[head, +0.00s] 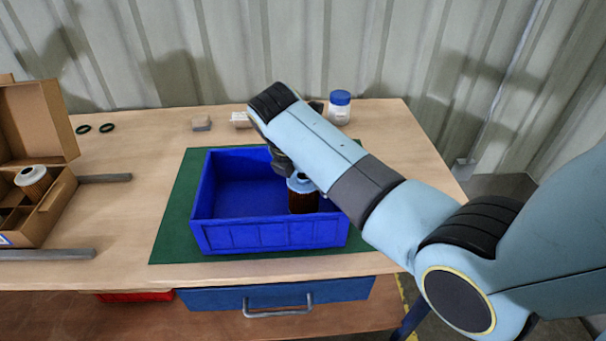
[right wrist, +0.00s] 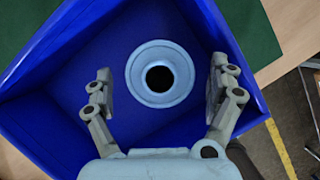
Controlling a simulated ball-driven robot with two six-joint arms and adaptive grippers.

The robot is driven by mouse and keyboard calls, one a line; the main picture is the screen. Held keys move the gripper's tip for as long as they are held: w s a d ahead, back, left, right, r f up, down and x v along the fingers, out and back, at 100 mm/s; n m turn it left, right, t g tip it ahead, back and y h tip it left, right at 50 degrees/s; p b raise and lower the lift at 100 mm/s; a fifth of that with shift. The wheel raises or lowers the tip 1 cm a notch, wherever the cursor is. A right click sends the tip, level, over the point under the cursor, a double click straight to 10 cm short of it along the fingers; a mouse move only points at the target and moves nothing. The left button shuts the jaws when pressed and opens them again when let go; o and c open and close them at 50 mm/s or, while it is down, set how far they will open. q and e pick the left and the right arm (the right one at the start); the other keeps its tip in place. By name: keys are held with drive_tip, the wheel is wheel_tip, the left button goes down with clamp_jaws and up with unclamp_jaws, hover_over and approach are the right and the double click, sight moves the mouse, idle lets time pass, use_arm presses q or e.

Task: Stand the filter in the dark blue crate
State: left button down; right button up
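The filter (head: 303,198), brown with a pale blue-grey end cap, stands upright inside the dark blue crate (head: 270,236), in its right part near the front wall. In the right wrist view I look down on the filter's round cap (right wrist: 143,90) and its dark centre hole, with the crate's blue floor (right wrist: 95,130) around it. My right gripper (right wrist: 160,88) is open, one finger on each side of the filter with a visible gap at both. In the head view my right arm partly hides the gripper and the crate's right side. My left gripper is not in view.
The crate sits on a green mat (head: 172,235). A cardboard box (head: 50,222) with another filter (head: 33,182) stands at the left, beside grey bars (head: 45,255). A white jar with a blue lid (head: 339,108), small blocks (head: 201,124) and black rings (head: 107,127) are at the back.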

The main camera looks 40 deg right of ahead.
drive_tip(key=v, duration=1.2)
drive_tip(key=shift+r+p, duration=0.2)
drive_tip(key=shift+p, duration=0.15)
drive_tip(key=shift+d, duration=0.1)
